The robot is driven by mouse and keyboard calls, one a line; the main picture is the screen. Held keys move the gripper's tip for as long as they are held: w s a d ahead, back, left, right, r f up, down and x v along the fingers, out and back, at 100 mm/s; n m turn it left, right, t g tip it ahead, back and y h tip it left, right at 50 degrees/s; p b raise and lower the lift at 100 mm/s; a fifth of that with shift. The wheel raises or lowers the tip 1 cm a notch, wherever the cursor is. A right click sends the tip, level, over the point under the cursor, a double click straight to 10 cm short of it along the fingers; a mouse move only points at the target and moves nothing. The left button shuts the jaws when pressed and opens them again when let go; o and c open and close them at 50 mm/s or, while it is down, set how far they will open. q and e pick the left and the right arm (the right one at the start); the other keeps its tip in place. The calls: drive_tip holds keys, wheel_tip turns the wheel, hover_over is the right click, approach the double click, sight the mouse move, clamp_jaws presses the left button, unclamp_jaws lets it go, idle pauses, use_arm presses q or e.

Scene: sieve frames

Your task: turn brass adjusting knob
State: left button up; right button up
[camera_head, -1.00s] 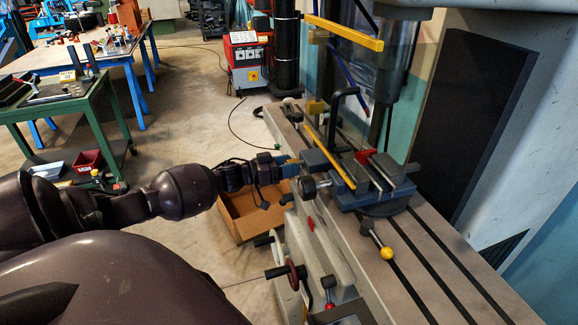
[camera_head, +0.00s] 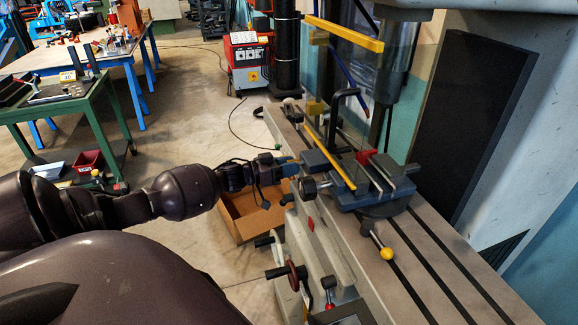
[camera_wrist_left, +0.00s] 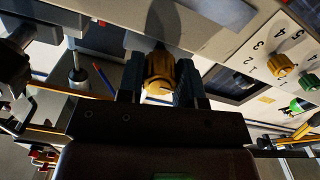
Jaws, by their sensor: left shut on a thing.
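The brass knob (camera_wrist_left: 159,74) shows in the left wrist view as a ribbed, yellow-gold cylinder on the pale machine panel. It stands between the two blue-grey fingers of my left gripper (camera_wrist_left: 160,82), which is shut on it. In the head view my left gripper (camera_head: 286,164) reaches in from the left to the side of the machine table. The knob cannot be made out there. My right gripper is in neither view.
A blue vise (camera_head: 375,200) with a yellow-edged clear guard (camera_head: 345,100) stands on the slotted machine table (camera_head: 440,265). A yellow ball lever (camera_head: 386,253) sticks out in front.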

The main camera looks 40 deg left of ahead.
use_arm(q)
drive_tip(key=m, duration=0.3)
drive_tip(key=shift+r+m+p, duration=0.1)
drive_tip(key=shift+m+p, duration=0.25)
drive_tip(key=shift+m, duration=0.05)
drive_tip(key=m, duration=0.4)
drive_tip(key=shift+m, duration=0.3)
drive_tip(key=m, duration=0.4)
drive_tip(key=shift+m+b, duration=0.4)
drive_tip(key=shift+m, duration=2)
drive_tip(key=o, duration=0.9)
drive_tip(key=shift+o, duration=0.2)
drive_tip(key=shift+a, duration=0.1)
drive_tip(key=v, duration=1)
drive_tip(key=shift+s+a, duration=0.15)
drive_tip(key=shift+s, duration=0.2)
